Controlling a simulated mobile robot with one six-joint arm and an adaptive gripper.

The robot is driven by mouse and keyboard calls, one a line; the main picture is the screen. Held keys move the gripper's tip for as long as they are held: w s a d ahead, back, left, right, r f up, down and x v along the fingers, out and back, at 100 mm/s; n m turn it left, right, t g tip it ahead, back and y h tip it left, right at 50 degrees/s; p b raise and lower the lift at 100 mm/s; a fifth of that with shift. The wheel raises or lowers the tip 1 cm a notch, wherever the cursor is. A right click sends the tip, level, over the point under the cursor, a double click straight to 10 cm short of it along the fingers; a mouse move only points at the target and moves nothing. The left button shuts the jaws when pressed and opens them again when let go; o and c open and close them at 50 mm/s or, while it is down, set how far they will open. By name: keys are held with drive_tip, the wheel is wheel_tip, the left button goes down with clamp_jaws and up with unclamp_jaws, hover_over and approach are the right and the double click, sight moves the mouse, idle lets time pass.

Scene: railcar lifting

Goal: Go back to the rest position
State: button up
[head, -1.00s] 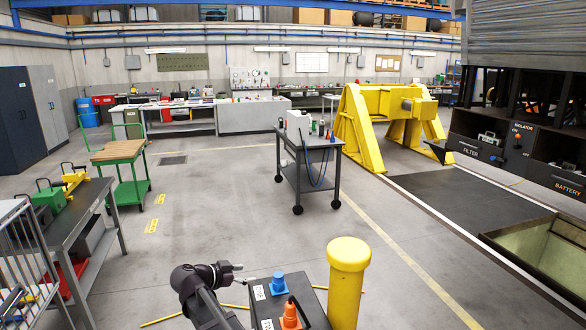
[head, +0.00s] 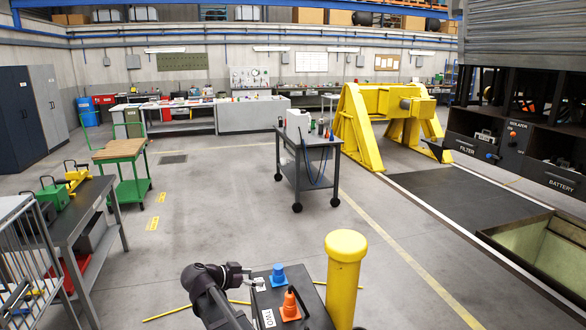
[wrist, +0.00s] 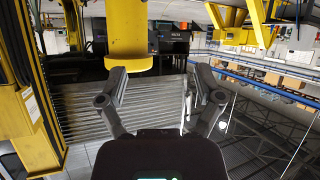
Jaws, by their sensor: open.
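My gripper (head: 250,279) is low in the head view, beside the left edge of a small dark stand (head: 316,309) with a blue piece (head: 277,275) and an orange piece (head: 290,306) on it. In the wrist view my gripper (wrist: 158,95) has its two fingers spread apart, with nothing between them. A yellow post (wrist: 128,30) shows beyond the fingers there.
A yellow bollard (head: 345,280) stands just right of the small stand. A dark trolley (head: 308,158) and a green cart (head: 130,170) stand farther off. A workbench (head: 75,225) is at left. An open pit (head: 540,255) is at right. The middle floor is clear.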

drive_tip(key=s+d+f+n+g+y, duration=0.2)
drive_tip(key=s+d+f, duration=0.1)
drive_tip(key=d, duration=0.6)
drive_tip(key=s+d+f+n+g+y, duration=0.1)
drive_tip(key=s+d+f+n+g, duration=0.2)
drive_tip(key=d, duration=0.5)
drive_tip(key=s+d+f+n+g+y, duration=0.1)
drive_tip(key=s+d+f+n+y, duration=0.1)
drive_tip(key=s+d+y, duration=0.3)
drive_tip(key=s+d+f+n+g+y, duration=0.1)
drive_tip(key=s+d+f+n+y, duration=0.15)
drive_tip(key=s+d, duration=0.35)
wheel_tip(320, 180, down, 10)
drive_tip(key=s+b, duration=0.2)
drive_tip(key=b, duration=0.8)
drive_tip(key=shift+d+g, duration=0.4)
drive_tip(key=shift+d, duration=0.05)
drive_tip(key=shift+r, duration=0.1)
drive_tip(key=c, duration=0.4)
